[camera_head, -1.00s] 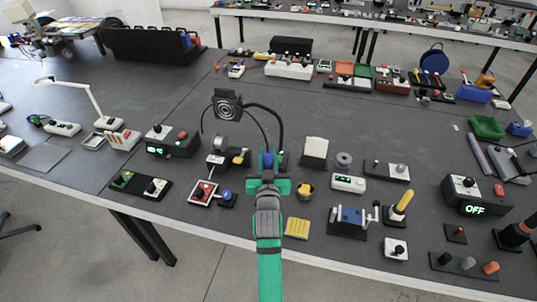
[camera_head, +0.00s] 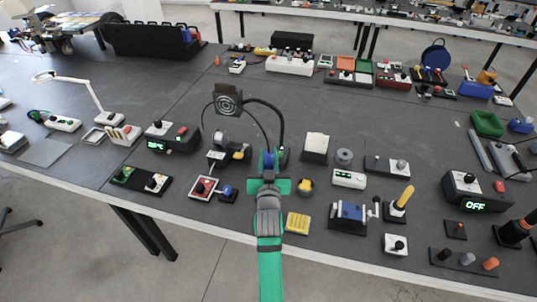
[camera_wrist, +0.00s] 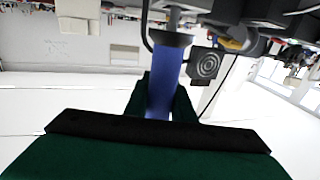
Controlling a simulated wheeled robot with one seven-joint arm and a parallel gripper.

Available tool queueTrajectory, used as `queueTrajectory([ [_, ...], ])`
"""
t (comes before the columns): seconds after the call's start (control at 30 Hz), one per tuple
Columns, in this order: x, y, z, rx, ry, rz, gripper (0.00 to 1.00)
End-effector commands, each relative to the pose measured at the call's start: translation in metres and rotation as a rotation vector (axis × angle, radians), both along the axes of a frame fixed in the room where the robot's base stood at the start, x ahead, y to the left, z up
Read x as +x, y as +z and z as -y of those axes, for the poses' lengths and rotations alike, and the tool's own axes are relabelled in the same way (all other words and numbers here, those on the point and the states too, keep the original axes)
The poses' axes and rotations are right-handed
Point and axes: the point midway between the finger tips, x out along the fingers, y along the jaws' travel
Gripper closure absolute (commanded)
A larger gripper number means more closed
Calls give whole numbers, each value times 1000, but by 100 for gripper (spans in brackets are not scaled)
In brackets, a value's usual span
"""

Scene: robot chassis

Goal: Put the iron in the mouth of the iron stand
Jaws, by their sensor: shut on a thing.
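My gripper (camera_head: 268,184) has green fingers and is shut on the blue handle of the iron (camera_head: 267,160). In the wrist view the blue handle (camera_wrist: 163,85) stands between the green fingers (camera_wrist: 165,105), with a dark collar and a grey shaft beyond it. The iron's tip is not clear in either view. What looks like the iron stand (camera_head: 219,140), a grey coil or tube on a dark base with a yellow part beside it, stands left of the iron in the head view. The iron is apart from it. I cannot make out the stand's mouth clearly.
A black fan head (camera_head: 228,101) on a curved black arm rises behind the iron; a thin cable loops by the stand. A red-and-white button box (camera_head: 203,188), a white block (camera_head: 316,146) and a yellow pad (camera_head: 297,223) are near.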

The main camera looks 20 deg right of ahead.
Motion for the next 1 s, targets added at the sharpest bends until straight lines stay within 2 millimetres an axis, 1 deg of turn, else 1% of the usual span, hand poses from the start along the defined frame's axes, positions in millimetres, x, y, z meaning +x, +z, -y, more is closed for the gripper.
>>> queueTrajectory([
  [0.77,0,-16,0,0,0,1,97],
  [0.8,0,-16,0,0,0,1,75],
  [0.87,0,-16,0,0,0,1,61],
  [0.9,0,-16,0,0,0,1,56],
  [1.0,0,-16,0,0,0,1,56],
])
